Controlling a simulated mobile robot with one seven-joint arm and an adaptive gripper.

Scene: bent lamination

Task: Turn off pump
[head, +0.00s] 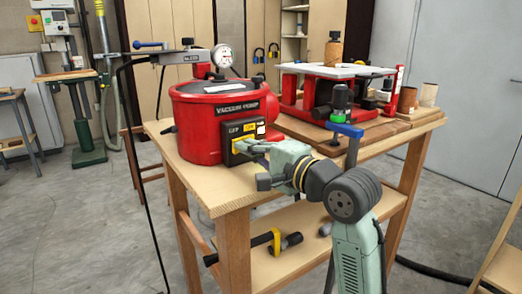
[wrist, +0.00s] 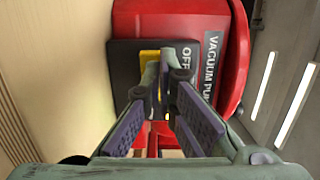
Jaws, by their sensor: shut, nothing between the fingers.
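The red vacuum pump (head: 195,125) stands on the wooden workbench, with a pressure gauge on its top. A black control panel (head: 208,133) with a yellow switch plate and "OFF" lettering is on its front. In the wrist view the panel (wrist: 125,75) and the yellow plate (wrist: 149,60) show just beyond my fingertips. My gripper (head: 246,147) is at the panel's front; in the wrist view its fingers (wrist: 163,85) come together over the yellow plate, with nothing seen between them. The fingers hide part of the switch, so I cannot tell its position or whether they touch it.
A red press frame with a white top (head: 335,70) stands on the bench's right, behind my arm. A green-and-black device with a blue part (head: 341,97) is near my wrist. Clamps (head: 262,243) lie on the lower shelf. The bench's front left corner (head: 215,200) is clear.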

